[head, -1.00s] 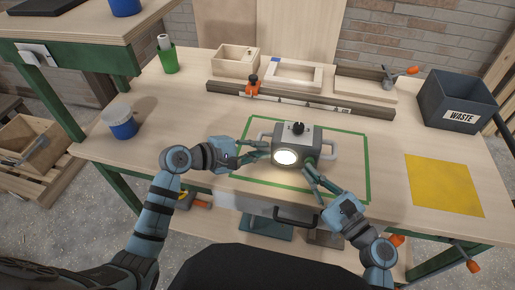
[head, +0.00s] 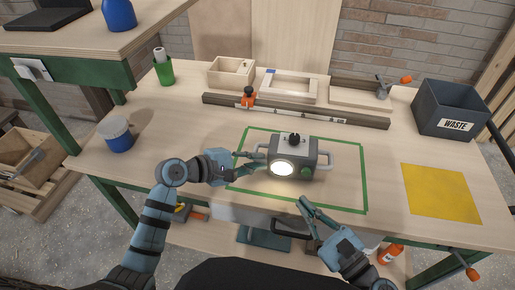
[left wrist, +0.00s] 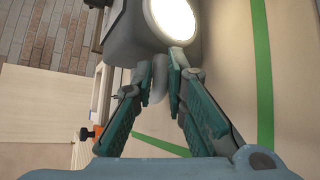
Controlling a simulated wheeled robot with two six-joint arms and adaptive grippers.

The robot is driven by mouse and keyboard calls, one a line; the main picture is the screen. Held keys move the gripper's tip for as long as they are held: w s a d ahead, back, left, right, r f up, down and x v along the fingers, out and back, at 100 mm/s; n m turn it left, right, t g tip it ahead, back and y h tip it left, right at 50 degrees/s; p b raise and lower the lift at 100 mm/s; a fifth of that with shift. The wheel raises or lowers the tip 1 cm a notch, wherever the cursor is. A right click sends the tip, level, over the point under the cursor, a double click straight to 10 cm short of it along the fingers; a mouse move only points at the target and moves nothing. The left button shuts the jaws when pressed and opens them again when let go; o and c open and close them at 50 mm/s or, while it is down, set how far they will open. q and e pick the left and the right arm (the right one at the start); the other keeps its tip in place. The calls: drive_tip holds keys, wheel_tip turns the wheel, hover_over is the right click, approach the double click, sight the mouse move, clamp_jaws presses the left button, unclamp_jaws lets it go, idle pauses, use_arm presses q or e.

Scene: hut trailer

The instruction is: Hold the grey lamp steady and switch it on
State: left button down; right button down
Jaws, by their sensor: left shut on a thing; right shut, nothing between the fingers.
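The grey lamp (head: 304,153) stands upright on the bench inside a green tape outline (head: 364,182). Its round front lens (head: 283,168) glows bright. A black knob (head: 294,139) sits on its top, and a green button (head: 306,172) shows on its front beside the lens. My left gripper (head: 262,162) is shut on the handle at the lamp's left side. In the left wrist view the fingers close around the pale handle (left wrist: 158,80) beside the lit lens. My right gripper (head: 303,204) is shut and empty, in front of the lamp and apart from it.
A long grey rail (head: 330,115) with an orange clamp (head: 248,96) lies behind the lamp. Wooden frames stand further back. A waste bin (head: 452,108) and a yellow sheet (head: 440,193) are at the right. A blue-and-white tub (head: 117,134) is at the left.

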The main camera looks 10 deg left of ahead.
use_arm(q)
drive_tip(key=c, duration=1.5)
unclamp_jaws()
drive_tip(key=shift+c, duration=0.2)
